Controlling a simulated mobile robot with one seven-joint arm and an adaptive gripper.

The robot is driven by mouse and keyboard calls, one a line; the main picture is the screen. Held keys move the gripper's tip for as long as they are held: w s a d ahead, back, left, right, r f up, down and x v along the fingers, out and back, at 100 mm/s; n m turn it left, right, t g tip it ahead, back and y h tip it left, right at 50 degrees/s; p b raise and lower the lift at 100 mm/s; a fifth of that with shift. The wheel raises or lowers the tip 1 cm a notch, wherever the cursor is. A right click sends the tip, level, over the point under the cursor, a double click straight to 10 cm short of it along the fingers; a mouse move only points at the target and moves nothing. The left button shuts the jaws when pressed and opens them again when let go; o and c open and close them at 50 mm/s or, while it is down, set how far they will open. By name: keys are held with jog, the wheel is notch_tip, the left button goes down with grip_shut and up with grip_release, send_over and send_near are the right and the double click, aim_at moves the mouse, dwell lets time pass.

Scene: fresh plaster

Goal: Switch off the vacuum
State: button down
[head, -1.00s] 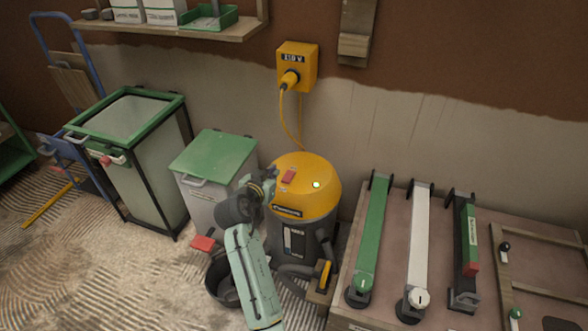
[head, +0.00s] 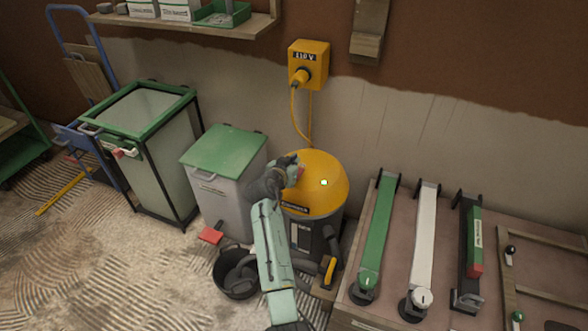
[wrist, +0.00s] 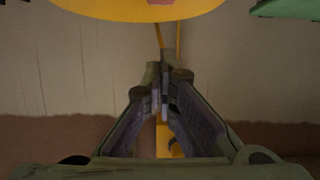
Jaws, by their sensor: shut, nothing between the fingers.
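The vacuum has a yellow domed lid (head: 328,168) over a dark grey drum and stands against the wall. A small light (head: 324,182) on the lid glows green. The red switch (head: 301,174) on the lid's left side is mostly hidden behind my gripper (head: 293,163). My gripper is shut and empty, at the lid's left side by the switch; I cannot tell whether it touches. In the wrist view its closed fingertips (wrist: 165,84) point toward the wall, with the yellow lid (wrist: 110,8) and a reddish patch of the switch (wrist: 160,2) at the top edge.
A yellow 110 V socket box (head: 309,65) with a plugged-in cable is on the wall above. A green-lidded bin (head: 225,152) stands close left, a black bucket (head: 232,285) in front. A bench with tools (head: 400,190) is at right.

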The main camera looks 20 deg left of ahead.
jog(key=shift+f+p, duration=0.4)
jog(key=shift+f, duration=1.75)
